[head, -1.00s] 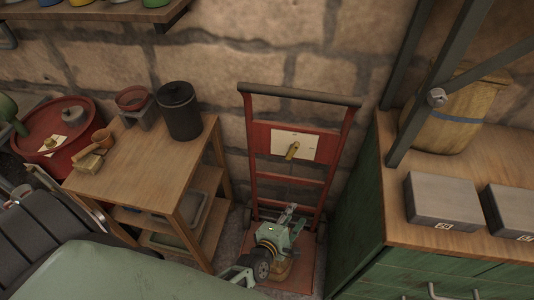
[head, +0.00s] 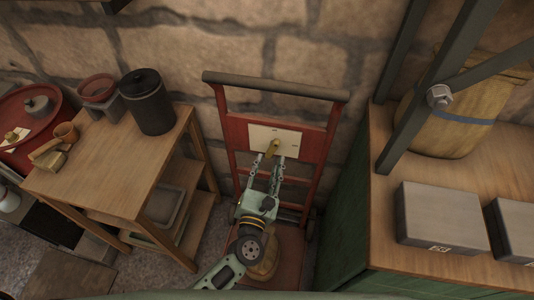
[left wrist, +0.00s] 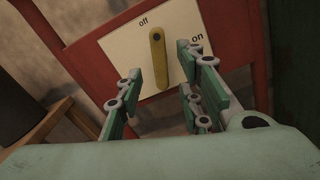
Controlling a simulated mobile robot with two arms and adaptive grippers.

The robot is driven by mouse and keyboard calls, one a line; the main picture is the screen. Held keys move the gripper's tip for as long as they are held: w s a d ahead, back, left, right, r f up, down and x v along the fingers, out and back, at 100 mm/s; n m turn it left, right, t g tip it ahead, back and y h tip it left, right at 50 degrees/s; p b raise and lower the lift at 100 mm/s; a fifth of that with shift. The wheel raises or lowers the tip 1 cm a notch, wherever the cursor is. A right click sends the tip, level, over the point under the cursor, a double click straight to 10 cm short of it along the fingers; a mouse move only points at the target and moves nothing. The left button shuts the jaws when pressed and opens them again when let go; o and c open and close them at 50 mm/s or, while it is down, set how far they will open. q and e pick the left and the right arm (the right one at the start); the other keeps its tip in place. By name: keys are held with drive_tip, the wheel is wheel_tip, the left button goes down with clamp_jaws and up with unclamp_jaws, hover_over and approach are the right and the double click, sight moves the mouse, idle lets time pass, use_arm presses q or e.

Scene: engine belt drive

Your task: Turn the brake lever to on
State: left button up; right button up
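The brake lever (head: 272,148) is a short brass-yellow handle on a pale plate (head: 290,139) fixed to a red frame. In the left wrist view the lever (left wrist: 158,60) hangs down from its pivot, on a plate marked "off" at the top and "on" at the right (left wrist: 180,32). My left gripper (head: 268,160) is just below and in front of the lever. In the left wrist view its fingers (left wrist: 158,85) are spread apart, with the lever showing between and beyond them. Contact cannot be told. My right gripper is not in view.
A wooden shelf table (head: 110,178) with a dark lidded pot (head: 150,105) stands on the left. A green cabinet with a wooden top (head: 385,150) stands close on the right, bearing grey boxes (head: 440,217) and a sack-like container (head: 450,120). A stone wall is behind.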

sight(271, 153)
use_arm(q)
drive_tip(key=w, duration=0.2)
drive_tip(key=shift+w+d, duration=0.3)
drive_tip(key=shift+w, duration=0.4)
drive_tip(key=shift+w+d, duration=0.1)
drive_tip(key=shift+w, duration=0.15)
drive_tip(key=c, duration=0.4)
clamp_jaws()
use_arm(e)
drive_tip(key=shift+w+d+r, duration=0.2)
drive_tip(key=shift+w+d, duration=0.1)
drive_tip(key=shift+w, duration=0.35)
